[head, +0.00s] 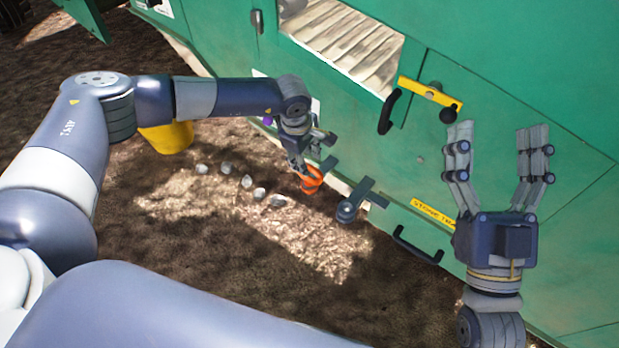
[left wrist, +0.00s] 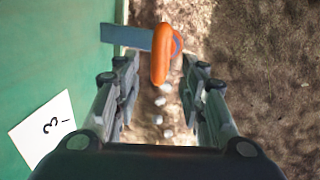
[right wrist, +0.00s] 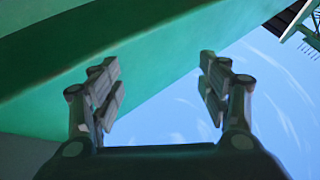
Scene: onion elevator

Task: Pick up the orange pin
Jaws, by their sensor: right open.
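The orange pin (head: 311,180) is a ring-like orange piece at a dark bracket low on the green machine. It also shows in the left wrist view (left wrist: 160,55), just beyond and between the fingertips. My left gripper (head: 314,163) is close to the pin; in the left wrist view its fingers (left wrist: 158,75) are apart with nothing clearly held between them. Whether a finger touches the pin cannot be told. My right gripper (head: 497,140) is open and empty, raised in front of the machine at the right; its spread fingers also show in the right wrist view (right wrist: 162,85).
The green machine (head: 400,165) fills the right and back, with a yellow lever (head: 430,94), black handles (head: 417,246) and a grey bracket with a knob (head: 347,211) sticking out. A yellow bucket (head: 167,137) and several pale stones (head: 247,181) are on the ground. Open ground lies in front.

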